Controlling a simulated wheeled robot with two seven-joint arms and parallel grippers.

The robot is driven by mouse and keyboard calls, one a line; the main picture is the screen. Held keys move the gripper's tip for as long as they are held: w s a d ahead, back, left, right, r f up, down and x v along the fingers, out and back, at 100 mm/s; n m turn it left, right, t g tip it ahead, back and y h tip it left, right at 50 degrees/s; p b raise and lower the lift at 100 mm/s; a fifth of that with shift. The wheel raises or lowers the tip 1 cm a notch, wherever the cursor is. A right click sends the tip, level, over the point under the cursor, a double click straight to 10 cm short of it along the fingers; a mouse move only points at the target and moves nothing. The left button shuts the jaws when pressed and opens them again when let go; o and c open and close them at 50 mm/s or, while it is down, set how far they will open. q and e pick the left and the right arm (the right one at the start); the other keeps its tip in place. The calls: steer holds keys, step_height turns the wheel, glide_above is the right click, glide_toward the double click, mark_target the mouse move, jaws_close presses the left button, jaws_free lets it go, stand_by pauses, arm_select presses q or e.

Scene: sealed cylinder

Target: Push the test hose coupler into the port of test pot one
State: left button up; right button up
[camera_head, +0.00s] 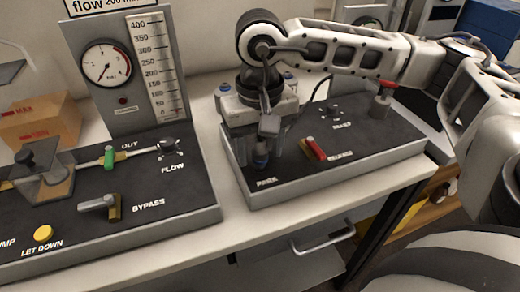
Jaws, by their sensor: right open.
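My right gripper (258,142) comes in from the right and points down over the left part of the right-hand panel (350,168). Its jaws are open. A dark upright knob or fitting (261,156) stands between or just behind the fingers, by a label that seems to read PURGE; whether they touch is unclear. I cannot clearly make out the test hose coupler or a port marked test pot one; the gripper and arm cover part of the panel. A thin black line (317,92) curves behind the arm. My left gripper is not in view.
A red lever (316,149) and a red-topped post (380,102) stand on the right panel. The left panel (150,221) carries a gauge (106,63), a bypass lever (99,204) and a yellow button (43,233). Bare bench (205,250) runs along the front.

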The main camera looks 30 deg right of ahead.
mark_target(260, 140)
steer(key=shift+b, duration=0.7)
stand_by(0.6)
jaws_close()
steer(key=shift+r, duration=0.1)
steer(key=shift+r+p, duration=0.5)
steer(key=shift+r, duration=0.2)
steer(key=shift+r+p, duration=1.35)
steer(key=shift+r, duration=0.9)
